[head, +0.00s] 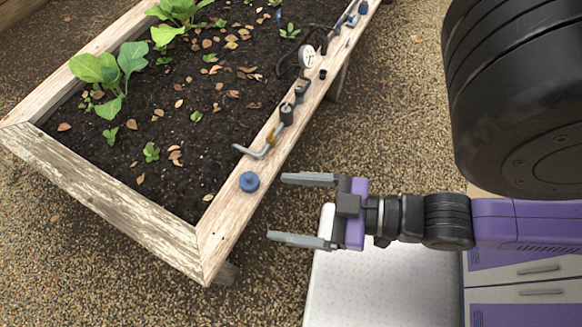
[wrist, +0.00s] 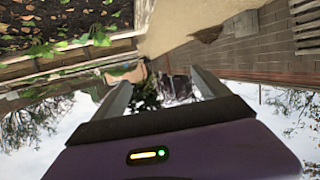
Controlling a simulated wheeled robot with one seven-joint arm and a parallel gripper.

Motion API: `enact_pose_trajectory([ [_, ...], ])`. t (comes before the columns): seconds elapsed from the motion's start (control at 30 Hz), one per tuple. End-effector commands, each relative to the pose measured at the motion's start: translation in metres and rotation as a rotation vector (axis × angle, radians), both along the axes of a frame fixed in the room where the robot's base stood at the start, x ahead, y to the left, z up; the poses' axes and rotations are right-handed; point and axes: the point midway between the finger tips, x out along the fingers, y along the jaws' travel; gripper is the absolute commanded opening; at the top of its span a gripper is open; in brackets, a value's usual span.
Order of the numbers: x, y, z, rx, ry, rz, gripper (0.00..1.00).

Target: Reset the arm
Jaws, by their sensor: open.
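My gripper (head: 302,210) is open and empty in the head view. Its two grey fingers point left, toward the near corner of the raised bed (head: 222,232). They are apart from the bed's wooden rim. In the wrist view my gripper (wrist: 160,92) also shows its two fingers spread with nothing held between them. My arm reaches in from the right of the head view.
The bed's rim carries a blue round knob (head: 249,182), a grey bent lever (head: 262,146), a white-faced gauge (head: 307,57) and other small fittings. Soil and green plants (head: 108,75) fill the bed. Open gravel (head: 390,110) lies right of it.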

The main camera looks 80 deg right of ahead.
Motion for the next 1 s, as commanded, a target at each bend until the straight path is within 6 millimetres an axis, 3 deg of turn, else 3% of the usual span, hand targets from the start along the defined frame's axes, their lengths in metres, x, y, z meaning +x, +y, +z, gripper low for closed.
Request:
enact_pose_trajectory([
  [0.27,0.0,0.0,0.003,0.002,0.001,-0.001,0.86],
  [0.63,0.0,0.0,0.059,0.003,0.001,-0.002,0.86],
  [0.87,0.0,0.0,0.056,0.003,0.002,-0.002,0.86],
  [1.0,0.0,0.0,0.056,0.003,0.002,-0.002,0.58],
])
